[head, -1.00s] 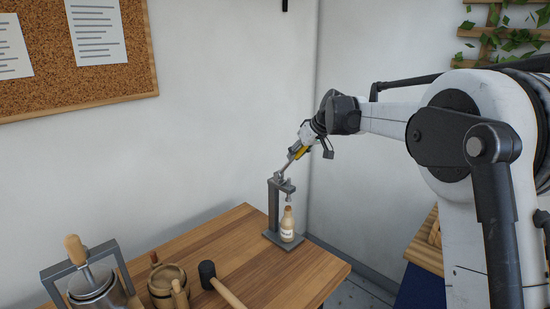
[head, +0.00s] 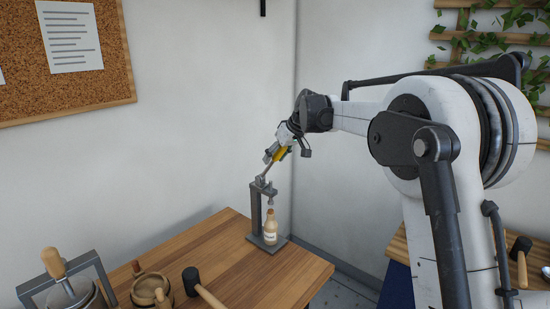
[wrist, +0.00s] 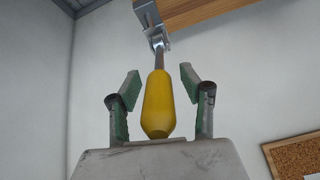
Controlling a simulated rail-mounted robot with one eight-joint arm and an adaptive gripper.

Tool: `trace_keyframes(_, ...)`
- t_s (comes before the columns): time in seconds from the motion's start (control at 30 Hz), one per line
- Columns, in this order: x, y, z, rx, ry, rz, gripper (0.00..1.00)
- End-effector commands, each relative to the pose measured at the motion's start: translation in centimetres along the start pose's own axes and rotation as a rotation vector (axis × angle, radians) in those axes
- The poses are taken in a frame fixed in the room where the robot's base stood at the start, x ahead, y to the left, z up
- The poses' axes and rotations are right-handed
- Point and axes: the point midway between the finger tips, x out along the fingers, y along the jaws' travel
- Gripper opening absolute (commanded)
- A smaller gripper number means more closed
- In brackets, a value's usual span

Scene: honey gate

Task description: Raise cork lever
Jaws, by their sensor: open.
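The cork lever's yellow handle (wrist: 157,105) stands between the two green-padded fingers of my gripper (wrist: 160,88) in the wrist view, with a gap on each side. My gripper is open around the handle. In the head view, the yellow handle (head: 280,155) is at the end of a metal lever that slopes up to the right from the top of a grey corking stand (head: 256,212). A corked bottle (head: 270,230) stands upright on the stand's base, under the press rod.
The stand is near the far corner of the wooden table (head: 225,255). A black-headed mallet (head: 203,287), a wooden pot (head: 147,290) and a metal press (head: 65,285) are at the front left. White walls rise behind; a cork board (head: 112,60) hangs at left.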

Motion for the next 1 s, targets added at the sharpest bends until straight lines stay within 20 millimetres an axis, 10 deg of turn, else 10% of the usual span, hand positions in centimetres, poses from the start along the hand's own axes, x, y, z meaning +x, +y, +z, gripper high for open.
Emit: trace_keyframes(1.0, -11.9, 0.0, 0.0, 0.000, 0.000, 0.000, 0.41)
